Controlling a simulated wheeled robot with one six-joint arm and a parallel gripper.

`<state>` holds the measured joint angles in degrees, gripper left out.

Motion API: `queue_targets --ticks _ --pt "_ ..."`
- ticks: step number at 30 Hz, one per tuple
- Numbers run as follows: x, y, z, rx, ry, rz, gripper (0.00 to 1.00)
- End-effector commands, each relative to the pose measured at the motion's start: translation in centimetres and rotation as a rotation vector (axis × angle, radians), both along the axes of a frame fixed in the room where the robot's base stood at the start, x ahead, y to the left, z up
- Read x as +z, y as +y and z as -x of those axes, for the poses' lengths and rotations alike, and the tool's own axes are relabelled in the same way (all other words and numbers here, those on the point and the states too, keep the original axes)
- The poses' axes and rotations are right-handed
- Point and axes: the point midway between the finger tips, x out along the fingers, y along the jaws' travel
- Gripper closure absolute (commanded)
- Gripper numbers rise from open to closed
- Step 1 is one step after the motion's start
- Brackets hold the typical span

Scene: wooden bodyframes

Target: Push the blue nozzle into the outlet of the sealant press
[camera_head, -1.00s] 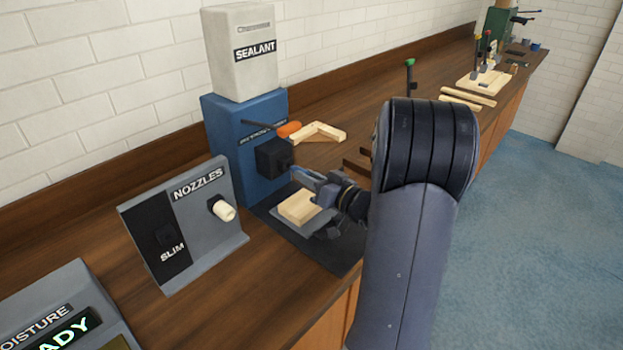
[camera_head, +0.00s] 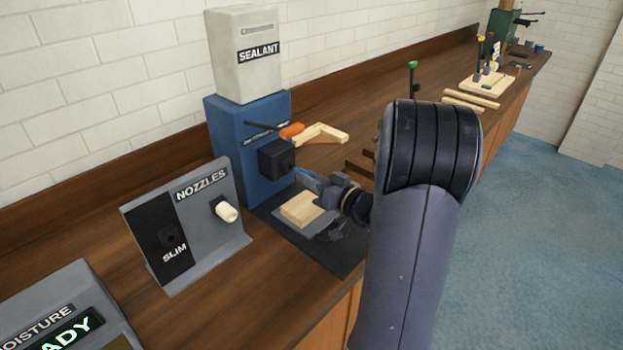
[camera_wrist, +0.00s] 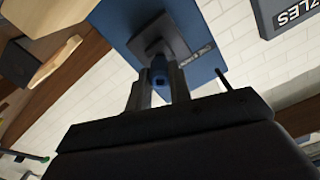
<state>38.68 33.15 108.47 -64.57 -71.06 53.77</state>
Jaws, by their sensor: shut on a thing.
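The sealant press has a blue body (camera_head: 228,135) under a white box marked SEALANT (camera_head: 240,75). Its dark outlet block (camera_head: 272,160) faces my arm. My gripper (camera_head: 308,180) is shut on the blue nozzle (camera_head: 299,172), right in front of the outlet. In the wrist view the nozzle (camera_wrist: 160,76) sits between my two fingers and lines up with the outlet block (camera_wrist: 160,42). I cannot tell how far its tip is inside the outlet.
A wooden piece (camera_head: 301,208) lies on a plate below my gripper. The nozzle rack (camera_head: 190,225) stands to the left with a cream nozzle (camera_head: 226,211) on it; its SLIM side is empty. An orange-handled lever (camera_head: 291,131) and a wooden frame (camera_head: 322,134) are near the press.

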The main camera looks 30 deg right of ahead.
Motion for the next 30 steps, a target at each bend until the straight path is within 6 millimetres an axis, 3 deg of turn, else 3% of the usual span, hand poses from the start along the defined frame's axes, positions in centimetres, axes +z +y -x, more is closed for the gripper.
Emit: queue_targets --ticks 30 --pt "-0.03 0.33 -0.90 0.001 -0.002 0.004 1.00"
